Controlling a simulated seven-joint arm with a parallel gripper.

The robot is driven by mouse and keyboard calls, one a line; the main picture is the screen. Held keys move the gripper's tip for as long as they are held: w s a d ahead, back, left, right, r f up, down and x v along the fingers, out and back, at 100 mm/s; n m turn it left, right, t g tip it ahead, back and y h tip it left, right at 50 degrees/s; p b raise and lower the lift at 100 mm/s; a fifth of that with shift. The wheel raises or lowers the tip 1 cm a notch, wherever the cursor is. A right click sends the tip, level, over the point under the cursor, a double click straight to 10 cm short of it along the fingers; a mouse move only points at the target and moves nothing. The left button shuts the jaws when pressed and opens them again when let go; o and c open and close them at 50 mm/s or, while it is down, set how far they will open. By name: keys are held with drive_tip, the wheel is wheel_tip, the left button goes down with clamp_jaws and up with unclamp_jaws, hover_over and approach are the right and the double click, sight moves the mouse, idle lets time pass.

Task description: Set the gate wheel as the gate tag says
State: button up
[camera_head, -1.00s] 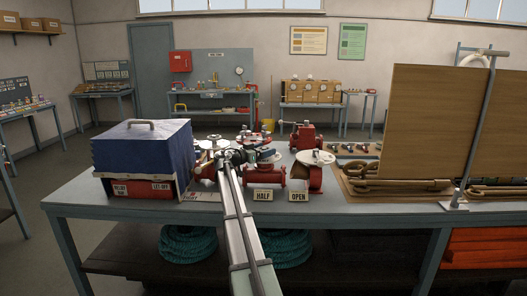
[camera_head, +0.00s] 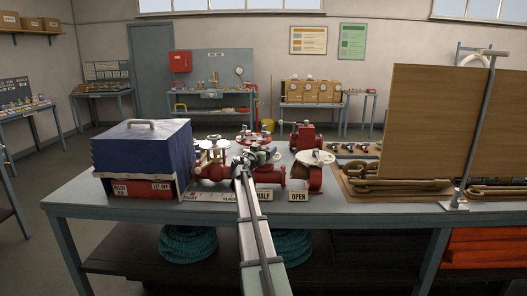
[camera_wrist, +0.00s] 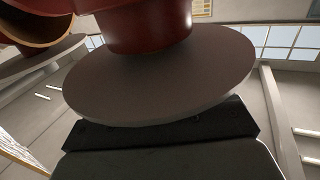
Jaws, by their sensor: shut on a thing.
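My gripper (camera_head: 252,155) is at the end of my arm, over the bench among the red valves. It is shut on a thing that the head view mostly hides. In the wrist view a thick grey disc (camera_wrist: 160,75) with a red round part (camera_wrist: 150,22) against it lies right at the jaws' dark edge. I cannot tell for sure that this disc is the gate wheel. A red valve (camera_head: 213,172) stands left of my gripper. Another with a pale wheel (camera_head: 315,157) stands to its right. I cannot make out the gate tag.
HALF (camera_head: 265,196) and OPEN (camera_head: 298,196) plates stand at the front edge, the HALF one partly covered by my arm. A lettered strip (camera_head: 205,196) lies left of them. A blue-covered red box (camera_head: 142,160) stands at left, a tall wooden board (camera_head: 450,125) at right.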

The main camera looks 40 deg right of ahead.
drive_tip(key=shift+s+n+t+y, duration=0.1)
drive_tip(key=shift+n+t+y, duration=0.8)
drive_tip(key=shift+n+t, duration=0.65)
drive_tip(key=shift+n+t+y, duration=0.35)
drive_tip(key=shift+t+y, duration=0.25)
drive_tip(key=shift+t, duration=0.35)
drive_tip(key=o, duration=1)
drive_tip(key=shift+c, duration=0.2)
drive_tip(key=v, duration=1.3)
drive_tip(key=shift+s+a, duration=0.25)
